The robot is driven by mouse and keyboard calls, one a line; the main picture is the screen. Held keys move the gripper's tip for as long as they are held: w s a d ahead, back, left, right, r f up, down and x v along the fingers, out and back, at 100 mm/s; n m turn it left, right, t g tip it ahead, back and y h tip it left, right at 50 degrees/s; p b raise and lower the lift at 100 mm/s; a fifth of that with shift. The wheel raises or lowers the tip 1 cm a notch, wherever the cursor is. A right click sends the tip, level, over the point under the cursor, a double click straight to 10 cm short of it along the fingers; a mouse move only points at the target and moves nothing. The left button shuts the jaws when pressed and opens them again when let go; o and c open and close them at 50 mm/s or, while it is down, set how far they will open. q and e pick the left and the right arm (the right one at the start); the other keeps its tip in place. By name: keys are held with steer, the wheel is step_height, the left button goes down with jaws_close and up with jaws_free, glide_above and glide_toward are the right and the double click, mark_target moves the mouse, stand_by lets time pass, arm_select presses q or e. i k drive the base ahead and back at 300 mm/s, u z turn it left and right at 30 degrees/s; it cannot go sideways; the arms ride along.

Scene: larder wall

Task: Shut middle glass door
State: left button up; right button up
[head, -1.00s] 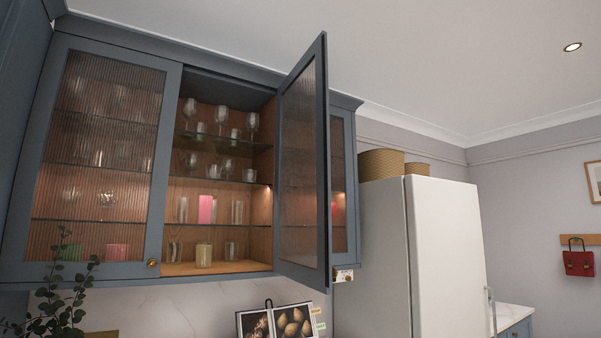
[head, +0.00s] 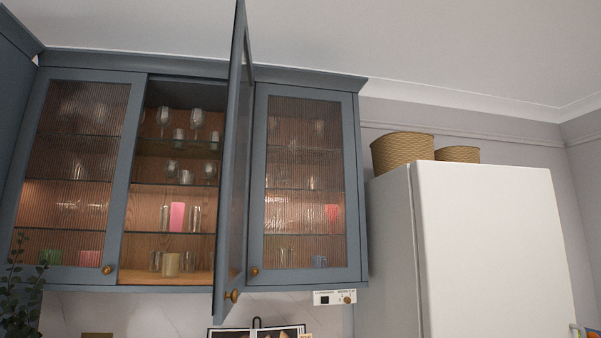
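The middle glass door (head: 235,160) of the blue wall cabinet stands wide open in the head view. It is hinged on its right side and swings out toward me, so I see it almost edge-on. Its round brass knob (head: 232,295) is near the bottom of its free edge. The open middle compartment (head: 170,275) shows glasses, a pink tumbler (head: 177,216) and a pale tumbler (head: 170,265) on its shelves. The left glass door (head: 80,170) and the right glass door (head: 305,180) are shut. Neither of my grippers is in view.
A white fridge (head: 490,250) stands to the right, with two woven baskets (head: 403,150) on top. A small white control box (head: 335,297) hangs under the cabinet. An open book (head: 275,332) is below, and a plant (head: 15,300) is at lower left.

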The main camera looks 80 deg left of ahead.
mark_target(230, 265)
steer(key=i, duration=1)
steer(key=u, duration=3.5)
